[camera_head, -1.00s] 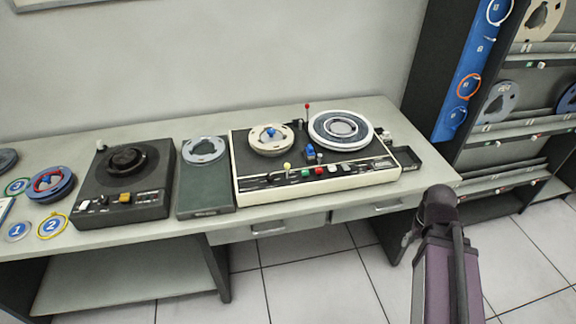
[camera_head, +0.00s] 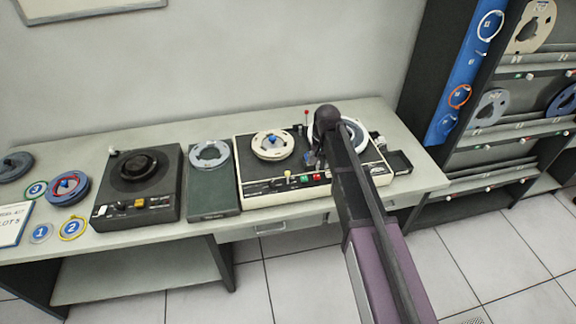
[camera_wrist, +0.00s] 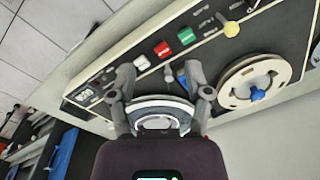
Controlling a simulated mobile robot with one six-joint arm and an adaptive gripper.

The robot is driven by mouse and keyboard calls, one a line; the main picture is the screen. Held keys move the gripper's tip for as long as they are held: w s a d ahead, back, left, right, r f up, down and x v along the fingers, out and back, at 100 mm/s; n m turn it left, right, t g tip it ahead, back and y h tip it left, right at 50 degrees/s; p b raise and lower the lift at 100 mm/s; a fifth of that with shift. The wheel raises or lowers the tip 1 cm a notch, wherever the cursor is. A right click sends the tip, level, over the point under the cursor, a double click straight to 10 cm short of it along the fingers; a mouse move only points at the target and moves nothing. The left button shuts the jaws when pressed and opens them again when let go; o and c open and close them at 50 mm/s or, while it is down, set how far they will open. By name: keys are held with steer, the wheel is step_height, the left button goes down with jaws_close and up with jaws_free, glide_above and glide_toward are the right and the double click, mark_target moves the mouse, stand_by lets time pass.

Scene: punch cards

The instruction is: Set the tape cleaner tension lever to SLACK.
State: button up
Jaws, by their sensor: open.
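The cream-framed tape machine (camera_head: 221,153) stands on the bench with two reels on top. A lever with a red knob (camera_head: 306,112) stands upright at its back edge, and a yellow-knobbed lever (camera_head: 287,173) rises from its front panel. The yellow knob (camera_wrist: 231,30) also shows at the upper right of the wrist view. I cannot tell which one is the tension lever, and the panel lettering is too small to read. My gripper (camera_wrist: 160,72) is open and empty above the machine, apart from both knobs. My arm hides part of the right reel.
Green (camera_wrist: 186,36), red (camera_wrist: 162,49) and white (camera_wrist: 142,63) buttons line the front panel. The cream reel (camera_head: 272,145) with a blue hub lies at left. A dark green box (camera_head: 212,190) and black deck (camera_head: 113,170) stand further left.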

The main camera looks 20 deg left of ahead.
step_height(320, 180, up, 3)
steer(key=p, duration=0.2)
glide_above(288, 172)
steer(key=shift+d+r, duration=0.1)
steer(key=shift+d, duration=0.3)
steer(key=f+b, duration=0.9)
steer(key=a+f+b, duration=0.1)
steer(key=f+b, duration=0.3)
steer(key=shift+f+b, duration=0.35)
steer(key=shift+f, duration=0.05)
stand_by(0.4)
jaws_close()
